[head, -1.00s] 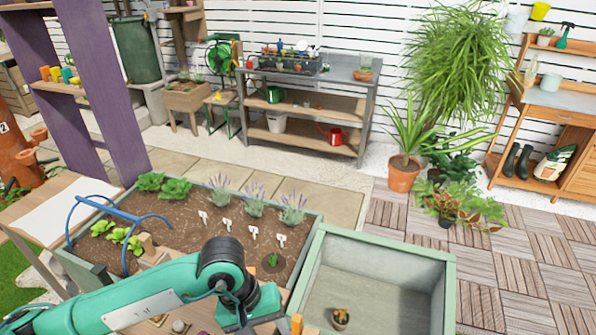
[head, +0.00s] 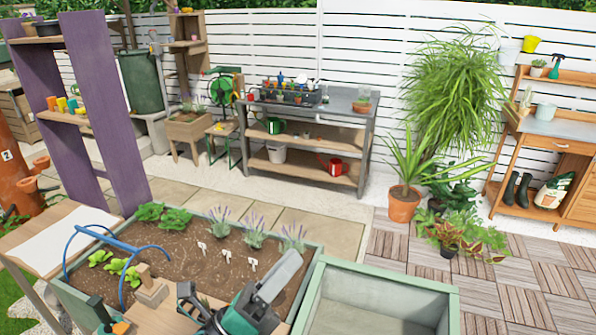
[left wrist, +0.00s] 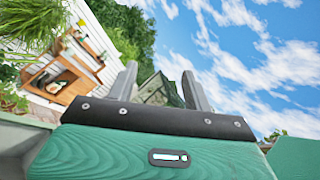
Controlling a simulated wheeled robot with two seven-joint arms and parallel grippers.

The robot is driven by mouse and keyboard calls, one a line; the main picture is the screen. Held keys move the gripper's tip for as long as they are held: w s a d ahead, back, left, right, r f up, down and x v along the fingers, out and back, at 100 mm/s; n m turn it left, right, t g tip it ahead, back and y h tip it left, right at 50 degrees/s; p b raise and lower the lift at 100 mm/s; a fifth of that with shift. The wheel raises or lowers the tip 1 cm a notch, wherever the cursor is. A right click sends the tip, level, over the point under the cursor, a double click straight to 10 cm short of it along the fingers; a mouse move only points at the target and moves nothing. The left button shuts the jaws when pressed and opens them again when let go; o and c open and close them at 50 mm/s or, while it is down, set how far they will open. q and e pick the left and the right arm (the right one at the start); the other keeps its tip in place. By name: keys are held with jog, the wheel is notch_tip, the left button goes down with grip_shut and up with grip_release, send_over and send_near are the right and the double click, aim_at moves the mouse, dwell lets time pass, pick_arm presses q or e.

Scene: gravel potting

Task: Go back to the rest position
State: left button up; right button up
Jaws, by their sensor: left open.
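My left gripper (head: 286,264) is in the lower middle of the head view, raised in front of the planting bed (head: 312,272), with its grey fingers pointing up. In the left wrist view the two grey fingers (left wrist: 160,76) stand apart with nothing between them, and sky, trees and white fence show beyond. My right gripper is not in view.
The bed holds lettuces, lavender and white labels; a blue hooped handle (head: 118,243) rises at its left. A pale green box (head: 455,305) stands at the right. The workbench (head: 310,140) and the wooden deck (head: 395,250) are farther back.

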pick_arm(q)
jog(key=w+a+f+n+t+y, duration=0.1)
jog(key=w+a+f+n+y, duration=0.1)
jog(key=a+f+n+y, duration=0.85)
jog(key=w+a+f+n+t+y, duration=0.15)
jog(key=a+f+n+y, duration=0.5)
jog(key=n, duration=0.75)
jog(key=s+a+f+n+g+y, duration=0.2)
jog(key=s+f+n+g+y, duration=0.15)
jog(key=f+g, duration=0.3)
jog(key=s+a+f+n+g+h, duration=0.1)
jog(key=s+f+n+g, duration=0.25)
jog(key=s+f, duration=0.35)
jog(key=s+a+f+n+g, duration=0.1)
jog(key=s+f+n+g, duration=0.25)
jog(key=s, duration=0.65)
notch_tip(320, 180, down, 32)
jog(key=g, duration=0.2)
jog(key=s+a+f+m+g, duration=0.1)
jog(key=s+a+f, duration=0.2)
jog(key=s+f, duration=1.5)
jog(key=shift+s+f, duration=0.35)
jog(key=shift+f, duration=0.25)
